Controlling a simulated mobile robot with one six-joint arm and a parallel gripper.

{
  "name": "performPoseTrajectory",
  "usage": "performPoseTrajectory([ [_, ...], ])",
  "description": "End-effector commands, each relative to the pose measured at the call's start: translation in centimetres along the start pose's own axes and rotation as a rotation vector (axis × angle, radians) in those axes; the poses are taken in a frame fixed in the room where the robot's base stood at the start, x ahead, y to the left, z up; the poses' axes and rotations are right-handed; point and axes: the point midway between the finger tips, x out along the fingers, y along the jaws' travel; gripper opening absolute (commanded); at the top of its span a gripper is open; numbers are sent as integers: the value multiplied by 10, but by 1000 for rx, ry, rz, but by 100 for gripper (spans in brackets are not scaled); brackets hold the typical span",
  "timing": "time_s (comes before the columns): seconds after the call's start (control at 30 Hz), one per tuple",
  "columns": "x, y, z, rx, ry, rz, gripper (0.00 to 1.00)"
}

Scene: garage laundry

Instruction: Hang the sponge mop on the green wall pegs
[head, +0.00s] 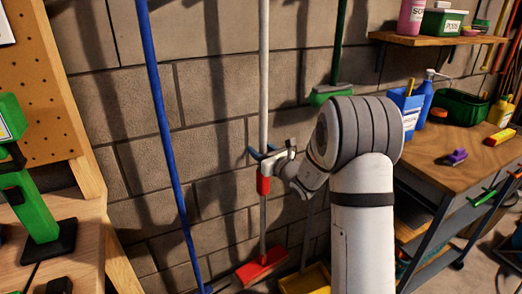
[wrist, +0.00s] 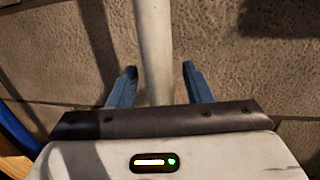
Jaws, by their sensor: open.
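A mop with a long white pole (head: 264,70), a red sleeve (head: 263,186) and a flat red head (head: 262,267) stands nearly upright near the block wall. It looks like the sponge mop. Its pole also shows in the wrist view (wrist: 155,45). My gripper (head: 262,153) is at the pole just above the red sleeve. In the wrist view my gripper (wrist: 159,70) is open, with one blue finger on each side of the pole and gaps between. The green wall pegs cannot be made out in either view.
A blue pole (head: 163,120) leans left of the mop. A green-headed tool (head: 325,93) hangs behind my arm. A yellow dustpan (head: 305,281) lies right of the red head. A cluttered workbench (head: 440,182) stands right, a shelf (head: 425,40) above it, a pegboard (head: 30,80) left.

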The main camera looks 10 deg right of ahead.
Motion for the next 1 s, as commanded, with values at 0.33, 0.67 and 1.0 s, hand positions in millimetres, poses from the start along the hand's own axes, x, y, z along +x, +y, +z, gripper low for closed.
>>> performPoseTrajectory([
  [0.33, -14, -1, -2, 1, 4, -3, 45],
  [0.67, -67, -1, 0, 1, 1, -3, 45],
  [1.0, -86, 55, 35, -152, 49, 198, 45],
])
